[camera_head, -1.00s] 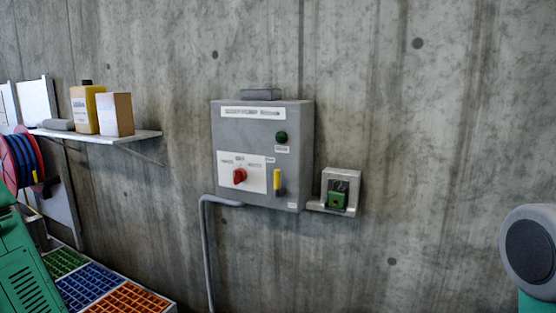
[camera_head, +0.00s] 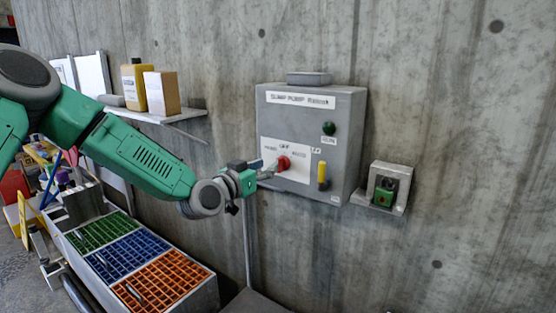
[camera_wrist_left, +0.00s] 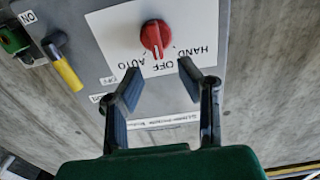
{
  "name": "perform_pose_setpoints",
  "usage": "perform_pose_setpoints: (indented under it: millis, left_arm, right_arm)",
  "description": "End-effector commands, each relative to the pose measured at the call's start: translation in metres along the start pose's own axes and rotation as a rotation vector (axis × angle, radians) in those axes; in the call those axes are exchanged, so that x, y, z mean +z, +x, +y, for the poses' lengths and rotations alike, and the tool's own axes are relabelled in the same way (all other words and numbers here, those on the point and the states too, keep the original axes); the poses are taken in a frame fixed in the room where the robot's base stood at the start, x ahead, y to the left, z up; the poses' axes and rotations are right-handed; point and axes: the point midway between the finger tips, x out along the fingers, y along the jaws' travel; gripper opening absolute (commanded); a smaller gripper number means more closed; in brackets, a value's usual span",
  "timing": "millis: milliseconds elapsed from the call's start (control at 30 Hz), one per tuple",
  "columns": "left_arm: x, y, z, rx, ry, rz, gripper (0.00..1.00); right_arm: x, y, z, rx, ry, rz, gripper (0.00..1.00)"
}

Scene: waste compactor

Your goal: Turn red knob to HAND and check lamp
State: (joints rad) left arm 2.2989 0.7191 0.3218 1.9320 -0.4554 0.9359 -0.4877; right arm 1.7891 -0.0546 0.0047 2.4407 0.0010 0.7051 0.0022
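The red knob (camera_head: 283,163) sits on a white plate on the grey control box (camera_head: 309,192). In the left wrist view, upside down, the knob (camera_wrist_left: 155,37) has a pale mark facing the OFF label, between HAND and AUTO. My left gripper (camera_head: 262,170) is just in front of the plate, left of the knob in the head view. In the wrist view its fingers (camera_wrist_left: 158,82) are spread and empty, with the knob beyond their tips. A round green lamp (camera_head: 329,128) at the box's upper right looks dark. My right gripper is out of view.
A yellow handle (camera_head: 322,172) is right of the knob. A small wall holder with a green item (camera_head: 384,195) is right of the box. A shelf (camera_head: 185,115) with containers is left. Blue (camera_head: 129,255), green and orange bins stand below my arm.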

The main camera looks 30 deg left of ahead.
Motion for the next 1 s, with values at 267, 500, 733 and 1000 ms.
perform_pose_setpoints:
  millis: [267, 500, 733, 1000]
  left_arm:
    - [-0.001, 0.042, 0.001, 0.000, 0.002, 0.000, 0.32]
    - [-0.001, 0.052, 0.002, 0.001, 0.001, 0.001, 0.32]
    - [-0.001, 0.051, 0.001, 0.001, 0.000, 0.000, 0.18]
    - [0.000, 0.051, 0.000, 0.000, -0.001, 0.000, 0.00]
  right_arm:
    - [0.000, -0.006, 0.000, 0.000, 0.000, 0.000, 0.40]
    - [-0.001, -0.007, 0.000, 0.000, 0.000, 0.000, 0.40]
    - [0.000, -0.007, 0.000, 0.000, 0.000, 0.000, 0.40]
    - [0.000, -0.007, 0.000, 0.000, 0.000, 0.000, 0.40]
